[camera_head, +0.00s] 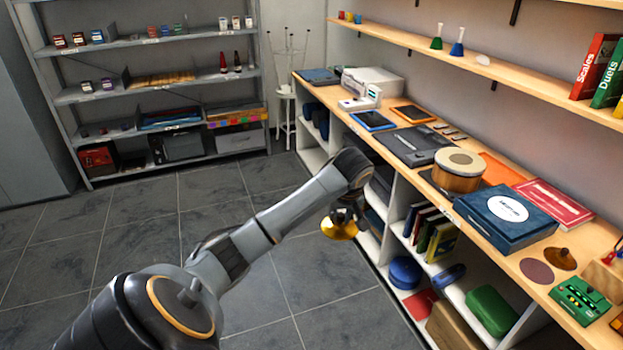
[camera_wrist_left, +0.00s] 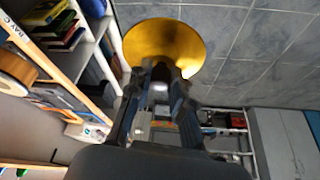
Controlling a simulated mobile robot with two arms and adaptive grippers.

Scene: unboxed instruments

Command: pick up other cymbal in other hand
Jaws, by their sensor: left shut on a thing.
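My left gripper (camera_head: 345,212) is shut on a golden cymbal (camera_head: 339,229) and holds it in the air just in front of the shelf unit. The cymbal also shows in the left wrist view (camera_wrist_left: 164,42), as a round disc at the fingertips of the left gripper (camera_wrist_left: 160,75). Another cymbal (camera_head: 561,258), bronze-brown with a small knob on top, lies on the wooden counter at the right, beside a flat brown disc (camera_head: 537,270). My right gripper is not in view.
The wooden counter (camera_head: 461,211) also carries a dark blue box (camera_head: 505,217), a small drum (camera_head: 459,170), a red book (camera_head: 553,203) and a green device (camera_head: 579,301). Cubbies below hold books and a blue round case (camera_head: 404,272). The tiled floor (camera_head: 240,190) is clear.

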